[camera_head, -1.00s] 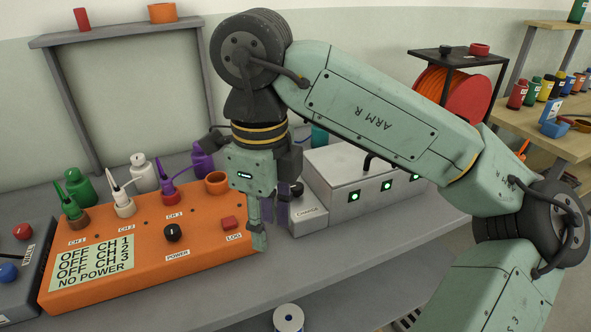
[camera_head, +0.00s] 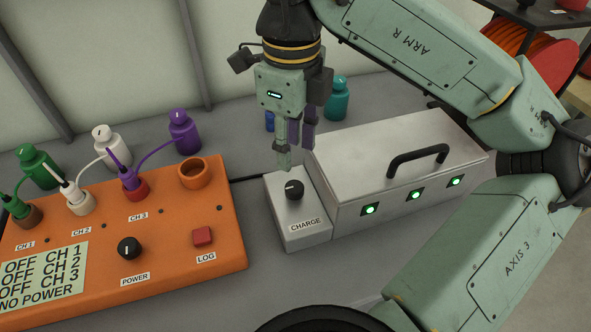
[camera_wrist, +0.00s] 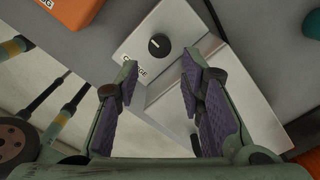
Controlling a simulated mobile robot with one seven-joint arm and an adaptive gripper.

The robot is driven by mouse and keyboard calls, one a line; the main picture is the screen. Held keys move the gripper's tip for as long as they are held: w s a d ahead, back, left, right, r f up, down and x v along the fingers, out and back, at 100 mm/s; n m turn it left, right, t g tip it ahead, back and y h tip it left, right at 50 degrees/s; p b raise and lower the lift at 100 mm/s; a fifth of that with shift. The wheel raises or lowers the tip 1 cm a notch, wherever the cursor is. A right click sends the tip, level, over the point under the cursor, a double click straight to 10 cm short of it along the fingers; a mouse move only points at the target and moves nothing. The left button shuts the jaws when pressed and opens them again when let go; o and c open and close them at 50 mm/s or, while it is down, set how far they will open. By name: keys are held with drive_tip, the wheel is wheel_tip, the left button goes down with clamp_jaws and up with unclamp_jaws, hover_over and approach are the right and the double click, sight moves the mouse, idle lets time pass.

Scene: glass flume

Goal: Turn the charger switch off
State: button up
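The charger switch is a black round knob (camera_head: 294,188) with a white pointer mark, on top of a small light-grey box (camera_head: 302,236) labelled CHARGE. In the wrist view the knob (camera_wrist: 158,44) lies beyond the fingertips, with clear space around it. My gripper (camera_head: 294,155) points down above and slightly behind the knob in the head view and does not appear to touch it. Its two purple-padded fingers are apart with nothing between them, as the wrist view shows (camera_wrist: 158,82).
A metal case (camera_head: 395,175) with a black handle and several green-lit indicators stands right of the charge box. An orange panel (camera_head: 180,255) with a POWER knob (camera_head: 129,247) and red LOG button (camera_head: 203,236) lies left. Bottles (camera_head: 184,130) stand behind it.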

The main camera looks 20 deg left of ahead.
sight(293, 186)
wheel_tip(293, 186, down, 9)
drive_tip(key=shift+f+p, duration=0.1)
drive_tip(key=shift+p, duration=0.6)
drive_tip(key=shift+c, duration=0.2)
clamp_jaws()
